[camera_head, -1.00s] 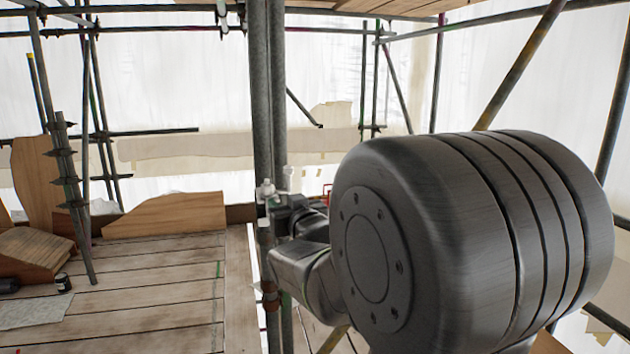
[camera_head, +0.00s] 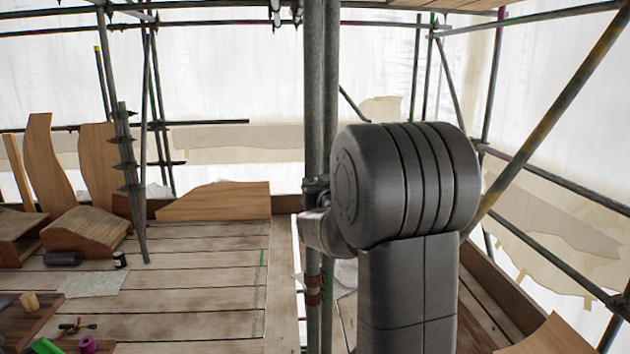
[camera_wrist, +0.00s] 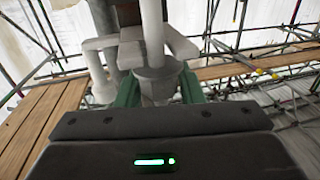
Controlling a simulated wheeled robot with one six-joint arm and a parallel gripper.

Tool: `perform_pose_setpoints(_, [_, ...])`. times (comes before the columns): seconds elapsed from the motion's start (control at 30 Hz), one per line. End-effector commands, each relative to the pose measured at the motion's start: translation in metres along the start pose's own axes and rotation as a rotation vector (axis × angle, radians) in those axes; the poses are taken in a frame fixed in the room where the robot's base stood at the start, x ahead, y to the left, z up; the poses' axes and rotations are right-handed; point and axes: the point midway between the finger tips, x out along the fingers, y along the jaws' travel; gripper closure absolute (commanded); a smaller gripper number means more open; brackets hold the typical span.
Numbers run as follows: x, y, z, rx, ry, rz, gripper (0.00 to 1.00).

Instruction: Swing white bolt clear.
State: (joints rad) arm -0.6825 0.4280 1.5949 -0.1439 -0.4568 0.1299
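In the wrist view a pale, whitish bolt (camera_wrist: 153,28) stands with its round shank running down into a wider grey collar (camera_wrist: 158,78). Pale coupler-like lugs (camera_wrist: 181,42) flank the shank, and a brown block (camera_wrist: 130,55) shows behind it. The green fingers of my gripper (camera_wrist: 160,92) lie on either side of the collar. Their tips are partly hidden, so I cannot tell whether they press on it. In the head view my arm covers most of the gripper and the bolt, beside the upright scaffold poles (camera_head: 321,95).
Diagonal tubes (camera_head: 560,110) cross on the right. The plank deck (camera_head: 190,290) has clear room in the middle. Wooden pieces (camera_head: 215,201) stand along its back, and a dark tray (camera_head: 30,320) with small parts lies at left front. Pale sheeting hangs behind.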

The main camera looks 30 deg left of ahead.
Motion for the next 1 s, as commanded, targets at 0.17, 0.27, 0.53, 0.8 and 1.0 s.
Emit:
perform_pose_setpoints(0.17, [0.0083, -0.0001, 0.0002, 0.0, 0.0, 0.0, 0.66])
perform_pose_setpoints(0.27, [0.009, -0.0001, 0.0003, 0.0, 0.0, 0.0, 0.66])
perform_pose_setpoints(0.53, [0.0087, -0.0001, 0.0005, 0.0, 0.0, 0.0, 0.87])
perform_pose_setpoints(0.8, [0.0083, -0.0002, 0.0013, -0.001, 0.002, 0.0, 1.0])
perform_pose_setpoints(1.0, [0.006, -0.0007, 0.0043, -0.006, 0.025, 0.0, 1.0])
